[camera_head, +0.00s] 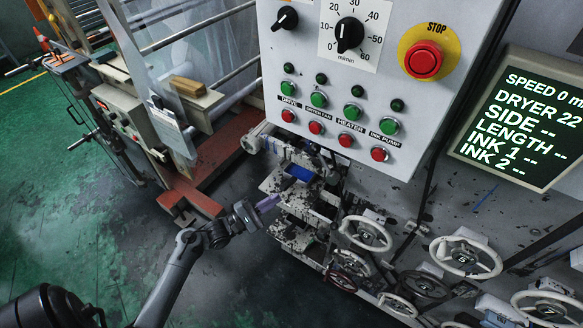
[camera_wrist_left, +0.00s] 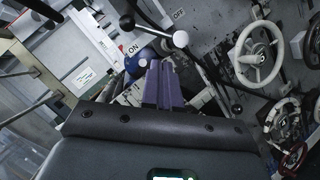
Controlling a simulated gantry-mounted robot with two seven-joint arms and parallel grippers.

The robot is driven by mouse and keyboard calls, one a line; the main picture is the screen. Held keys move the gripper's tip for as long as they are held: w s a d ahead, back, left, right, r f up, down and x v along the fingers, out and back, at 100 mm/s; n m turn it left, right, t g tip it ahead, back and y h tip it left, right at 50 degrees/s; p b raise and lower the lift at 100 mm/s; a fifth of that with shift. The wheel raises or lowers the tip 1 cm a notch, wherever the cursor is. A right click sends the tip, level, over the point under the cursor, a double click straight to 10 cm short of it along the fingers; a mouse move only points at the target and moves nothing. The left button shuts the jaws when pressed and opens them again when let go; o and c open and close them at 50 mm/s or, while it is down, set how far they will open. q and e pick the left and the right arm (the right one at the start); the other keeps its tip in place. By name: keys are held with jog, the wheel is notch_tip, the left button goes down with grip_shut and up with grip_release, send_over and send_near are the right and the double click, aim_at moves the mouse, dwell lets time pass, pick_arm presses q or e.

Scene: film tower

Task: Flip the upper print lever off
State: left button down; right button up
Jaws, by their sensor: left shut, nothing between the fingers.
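I cannot tell for certain which lever is the upper print one. My left gripper, with purple fingers, shows in the head view (camera_head: 268,203) and the wrist view (camera_wrist_left: 162,68). It is shut and empty, at the left side of the printing unit (camera_head: 300,205). Contact cannot be told. My right gripper is out of view.
White handwheels (camera_head: 467,257) crowd the lower right. Above the unit hangs a control panel (camera_head: 385,85) with buttons and a red STOP button (camera_head: 423,59). A screen (camera_head: 525,118) is at right. The floor at left (camera_head: 60,190) is open.

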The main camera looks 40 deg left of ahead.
aim_at(324, 164)
pick_arm(q)
jog(key=w+a+n+t+y+b, duration=0.1)
jog(key=w+a+t+b, duration=0.1)
jog(key=w+a+b, duration=0.1)
jog(key=w+a, duration=0.1)
jog(key=a, duration=0.1)
jog(key=shift+a+r+y+b, duration=0.2)
jog(key=shift+a+y+b, duration=0.15)
jog(key=shift+y, duration=0.05)
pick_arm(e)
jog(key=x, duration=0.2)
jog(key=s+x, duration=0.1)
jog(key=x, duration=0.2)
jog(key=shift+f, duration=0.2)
pick_arm(q)
jog(key=shift+w, duration=0.15)
jog(key=s+d+r+p+x, duration=0.1)
jog(key=d+r+p+x, duration=0.1)
jog(key=x, duration=1)
jog(key=shift+w, duration=0.25)
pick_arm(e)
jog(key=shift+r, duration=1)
pick_arm(q)
jog(key=shift+d+r, duration=0.1)
